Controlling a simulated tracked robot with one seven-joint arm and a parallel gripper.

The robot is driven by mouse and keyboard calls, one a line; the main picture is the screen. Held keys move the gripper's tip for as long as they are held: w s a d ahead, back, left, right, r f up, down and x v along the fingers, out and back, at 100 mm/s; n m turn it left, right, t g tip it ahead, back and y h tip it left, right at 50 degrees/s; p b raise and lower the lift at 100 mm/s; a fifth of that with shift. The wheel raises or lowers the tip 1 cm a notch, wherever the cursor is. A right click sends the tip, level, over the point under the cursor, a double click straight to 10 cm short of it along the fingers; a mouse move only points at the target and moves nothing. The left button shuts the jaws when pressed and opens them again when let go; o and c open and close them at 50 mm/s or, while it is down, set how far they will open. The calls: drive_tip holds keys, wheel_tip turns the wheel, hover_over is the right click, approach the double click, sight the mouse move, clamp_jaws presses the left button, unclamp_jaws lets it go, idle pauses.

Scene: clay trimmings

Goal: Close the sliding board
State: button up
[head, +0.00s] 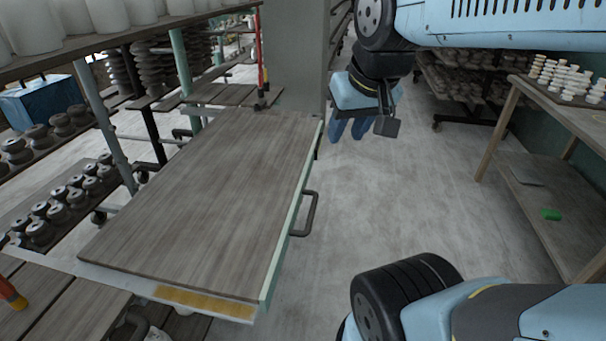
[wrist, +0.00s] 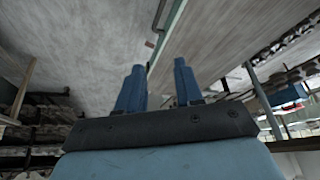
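The sliding board (head: 200,190) is a grey-brown wooden panel standing far out from the rack on the left in the head view. It has a pale green right edge and a dark bar handle (head: 309,214) on that side. My gripper (head: 346,134) points down, right of the board's far right corner and beyond the handle. Its two blue fingers are apart with nothing between them. In the wrist view my gripper (wrist: 158,66) is open and empty, and the board (wrist: 225,35) with its green edge fills the upper right. The gripper appears clear of the handle.
A rack (head: 110,110) with several dark spools stands at the left. A grey column (head: 285,60) rises behind the board. The floor between is clear.

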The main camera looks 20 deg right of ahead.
drive_tip(key=w+f+m+g+y, duration=0.1)
drive_tip(key=w+f, duration=0.1)
drive_tip(key=w+f+m+g+y, duration=0.1)
drive_tip(key=w+f+m+g, duration=0.1)
drive_tip(key=w, duration=0.1)
drive_tip(key=w+f+m+g+y, duration=0.2)
drive_tip(key=w, duration=0.1)
drive_tip(key=shift+d+f, duration=0.25)
drive_tip(key=shift+f, duration=0.1)
clamp_jaws()
drive_tip(key=w+d+f+m+y, duration=0.4)
drive_tip(key=w+f+m+y, duration=0.15)
drive_tip(key=w+f, duration=0.2)
drive_tip(key=m+t+y, duration=0.6)
drive_tip(key=m+t, duration=0.3)
drive_tip(key=m, duration=0.4)
approach(310, 168)
drive_tip(key=x, duration=0.7)
drive_tip(key=shift+d, duration=0.1)
